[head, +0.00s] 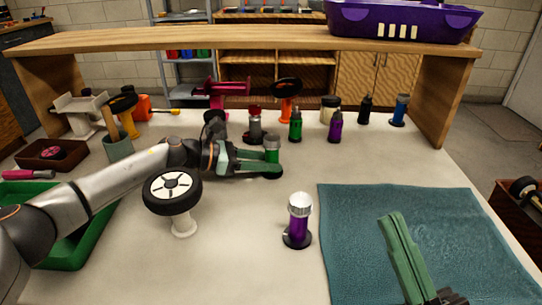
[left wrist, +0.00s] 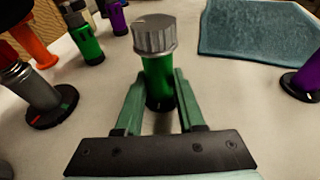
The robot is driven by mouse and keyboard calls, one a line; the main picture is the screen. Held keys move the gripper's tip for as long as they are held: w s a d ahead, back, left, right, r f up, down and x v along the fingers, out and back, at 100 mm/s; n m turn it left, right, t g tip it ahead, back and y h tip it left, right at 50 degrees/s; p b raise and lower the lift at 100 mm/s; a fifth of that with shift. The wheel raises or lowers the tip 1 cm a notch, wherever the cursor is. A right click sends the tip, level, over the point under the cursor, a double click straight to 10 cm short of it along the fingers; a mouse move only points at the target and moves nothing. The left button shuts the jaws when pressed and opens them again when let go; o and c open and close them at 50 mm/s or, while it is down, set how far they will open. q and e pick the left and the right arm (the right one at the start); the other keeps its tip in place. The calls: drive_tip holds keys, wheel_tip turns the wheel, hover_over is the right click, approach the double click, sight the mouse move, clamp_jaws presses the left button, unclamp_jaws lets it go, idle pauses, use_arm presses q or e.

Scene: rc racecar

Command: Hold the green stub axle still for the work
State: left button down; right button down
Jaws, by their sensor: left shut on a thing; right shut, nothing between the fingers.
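The green stub axle (head: 272,154) stands upright on the table with a ridged silver cap on top. In the left wrist view, the green stub axle (left wrist: 158,82) stands between the two fingers of my left gripper (left wrist: 156,92), the cap above them. My left gripper (head: 268,168) is shut on its green body in the head view. The lower end is partly hidden by the fingers. My right gripper (head: 392,218) is at the lower right over the blue towel, its fingers together and empty.
A purple stub axle (head: 299,228) with a silver cap stands in front, near a wheel (head: 172,190) on a white stand. Several small bottles, including a green one (head: 296,127), stand behind. The blue towel (head: 350,240) covers the right; a green tray (head: 75,250) is left.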

drive_tip(key=c, duration=1.6)
unclamp_jaws()
drive_tip(key=c, duration=1.4)
unclamp_jaws()
drive_tip(key=shift+o, duration=1.3)
drive_tip(key=shift+w+r+m, duration=0.25)
drive_tip(key=shift+w+m, duration=0.15)
drive_tip(key=shift+m, duration=0.5)
drive_tip(key=o, duration=0.8)
drive_tip(key=w+r+m, duration=0.1)
drive_tip(key=w+m, duration=0.1)
drive_tip(key=m, duration=0.1)
drive_tip(key=w+a+r+m+y, duration=0.1)
drive_tip(key=w+m, duration=0.1)
drive_tip(key=m, duration=0.1)
drive_tip(key=w+r+m+g+y, duration=0.1)
drive_tip(key=w+m, duration=0.1)
drive_tip(key=m, duration=0.1)
drive_tip(key=shift+a+r+m, duration=0.15)
drive_tip(key=shift+a+m, duration=0.15)
drive_tip(key=shift+c, duration=0.2)
drive_tip(key=w+a+r+m+g+y, duration=0.2)
drive_tip(key=w+a+r+m+g, duration=0.25)
drive_tip(key=m, duration=0.45)
drive_tip(key=m+g+h, duration=0.5)
drive_tip(key=m, duration=1.3)
approach(278, 142)
drive_tip(key=x, duration=1.1)
drive_tip(key=shift+w+a, duration=0.25)
drive_tip(key=shift+w, duration=0.1)
